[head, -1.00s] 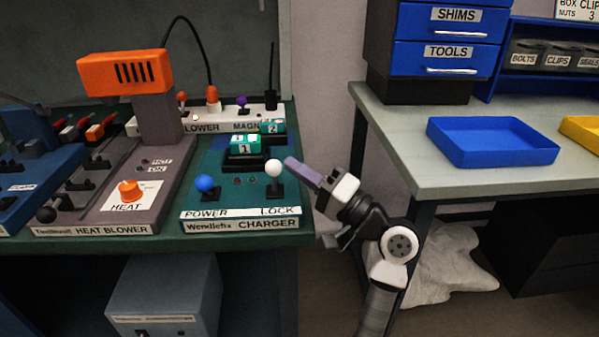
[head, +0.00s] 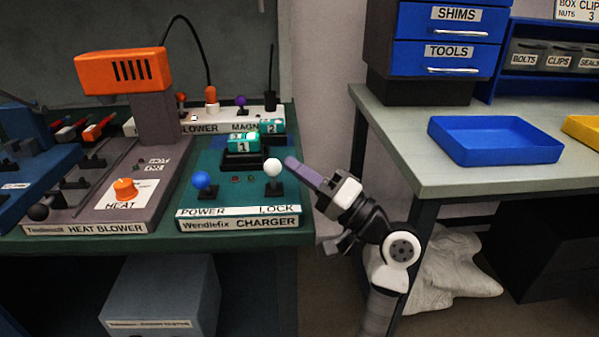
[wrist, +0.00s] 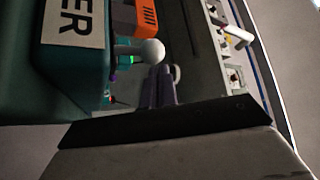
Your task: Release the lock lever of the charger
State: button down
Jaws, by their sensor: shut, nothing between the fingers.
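The green charger (head: 240,214) stands on the bench, labelled POWER, LOCK and CHARGER. Its lock lever (head: 273,168) has a white ball knob on a dark stem above the LOCK label. A blue-knobbed power lever (head: 202,180) stands to its left. My gripper (head: 290,163) is shut and empty, its purple fingers just right of the white knob. In the wrist view the fingertips (wrist: 160,72) are close to the white knob (wrist: 152,51); I cannot tell whether they touch.
The orange-headed heat blower (head: 124,72) stands left of the charger. A device with a purple knob (head: 242,101) lies behind it. To the right, past a gap, a grey table (head: 400,150) holds a blue tray (head: 490,142) and blue drawers (head: 447,55).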

jog(key=shift+s+a+f+n+g+y+b, duration=0.1)
jog(key=shift+s+n+g+y+b, duration=0.15)
jog(key=shift+n+b, duration=0.25)
jog(key=shift+s+a+f+n+g+y+b, duration=0.15)
jog(key=shift+n+y+b, duration=0.1)
jog(key=shift+n+b, duration=0.25)
jog(key=shift+s+b, duration=0.2)
jog(key=shift+b, duration=0.4)
dwell(0.7)
dwell(0.4)
